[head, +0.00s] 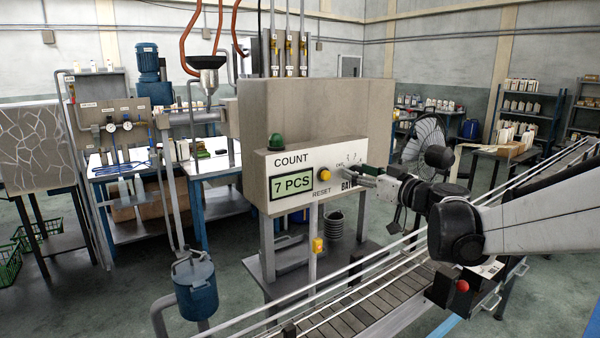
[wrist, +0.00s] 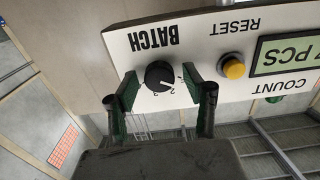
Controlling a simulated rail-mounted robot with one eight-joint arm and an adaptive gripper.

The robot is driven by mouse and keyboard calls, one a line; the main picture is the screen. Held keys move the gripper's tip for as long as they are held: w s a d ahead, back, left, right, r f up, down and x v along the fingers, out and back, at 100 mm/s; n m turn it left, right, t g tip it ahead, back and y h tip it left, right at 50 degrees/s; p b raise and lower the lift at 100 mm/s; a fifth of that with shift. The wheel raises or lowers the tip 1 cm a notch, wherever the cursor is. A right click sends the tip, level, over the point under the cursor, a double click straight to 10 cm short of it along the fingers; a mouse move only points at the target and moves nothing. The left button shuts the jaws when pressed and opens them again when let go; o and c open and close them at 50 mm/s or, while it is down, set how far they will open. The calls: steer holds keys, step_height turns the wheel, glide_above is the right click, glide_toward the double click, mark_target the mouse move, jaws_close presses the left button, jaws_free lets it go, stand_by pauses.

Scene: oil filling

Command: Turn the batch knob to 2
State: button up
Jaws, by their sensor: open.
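The batch knob (wrist: 158,76) is a round black dial with a white pointer line, on a white panel (head: 293,178) under the upside-down word BATCH in the wrist view. The pointer slants toward the lower right there, close to small numbers I cannot read surely. My gripper (wrist: 160,73) is open, with one dark green finger on each side of the knob. I cannot tell whether the fingers touch it. In the head view my gripper (head: 368,176) is at the right end of the panel and hides the knob.
A yellow reset button (head: 324,175) and a count display (head: 291,188) reading 7 PCS are left of my gripper in the head view. A green dome (head: 277,141) sits on the box. A conveyor (head: 345,322) runs below my arm.

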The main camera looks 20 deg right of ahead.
steer(key=shift+w, duration=0.1)
steer(key=shift+c, duration=0.5)
steer(key=c, duration=1)
steer(key=shift+c, duration=0.2)
steer(key=m+b, duration=0.1)
steer(key=m, duration=0.3)
steer(key=shift+m+b, duration=0.4)
steer(key=shift+m, duration=1.4)
steer(key=o, duration=1.1)
